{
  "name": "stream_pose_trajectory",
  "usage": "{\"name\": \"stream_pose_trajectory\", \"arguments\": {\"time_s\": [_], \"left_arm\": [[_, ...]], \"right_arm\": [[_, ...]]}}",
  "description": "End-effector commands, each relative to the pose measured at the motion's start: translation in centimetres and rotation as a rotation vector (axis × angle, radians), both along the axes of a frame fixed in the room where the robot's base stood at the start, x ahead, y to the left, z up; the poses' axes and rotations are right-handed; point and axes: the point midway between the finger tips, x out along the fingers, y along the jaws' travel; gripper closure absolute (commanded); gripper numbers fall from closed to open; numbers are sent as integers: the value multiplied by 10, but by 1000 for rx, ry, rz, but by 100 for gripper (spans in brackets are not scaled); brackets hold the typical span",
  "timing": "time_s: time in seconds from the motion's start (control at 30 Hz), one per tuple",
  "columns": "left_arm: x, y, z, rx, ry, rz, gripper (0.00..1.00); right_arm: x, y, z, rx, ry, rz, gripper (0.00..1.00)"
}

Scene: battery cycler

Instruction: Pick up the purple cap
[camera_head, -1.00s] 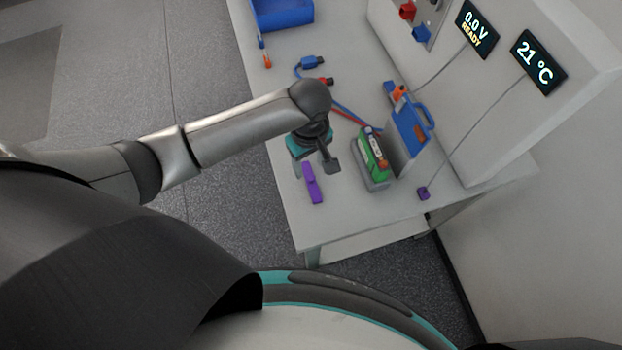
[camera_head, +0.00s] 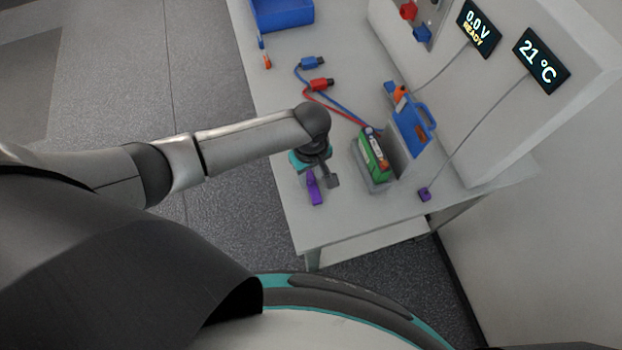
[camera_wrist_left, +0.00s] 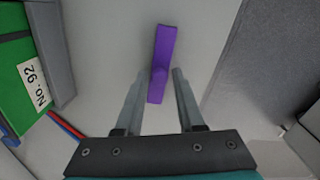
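The purple cap (camera_head: 315,189) is a long narrow piece near the table's left edge, and its upper part is partly hidden by my left gripper in the head view. My left gripper (camera_head: 322,184) points down over it. In the left wrist view the cap (camera_wrist_left: 164,50) runs between and beyond the fingertips. The left gripper (camera_wrist_left: 159,72) is open there, one finger on each side of the cap's near end, with gaps on both sides. I cannot tell whether the fingers are down at the cap's height. My right gripper is not in view.
A green battery (camera_head: 376,153) in a grey holder stands right of the gripper; it also shows in the left wrist view (camera_wrist_left: 28,75). Behind it are a blue handled piece (camera_head: 412,128) and red and blue cables (camera_head: 340,107).

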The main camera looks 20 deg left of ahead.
Motion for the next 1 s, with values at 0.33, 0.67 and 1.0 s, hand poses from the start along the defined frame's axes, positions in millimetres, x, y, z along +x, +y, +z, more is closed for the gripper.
{"name": "stream_pose_trajectory", "arguments": {"time_s": [0.33,0.67,1.0], "left_arm": [[0,0,0,0,0,0,100],[0,0,0,0,0,0,100],[0,0,10,-2,-1,0,100]], "right_arm": [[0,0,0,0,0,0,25],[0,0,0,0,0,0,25],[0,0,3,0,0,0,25]]}}
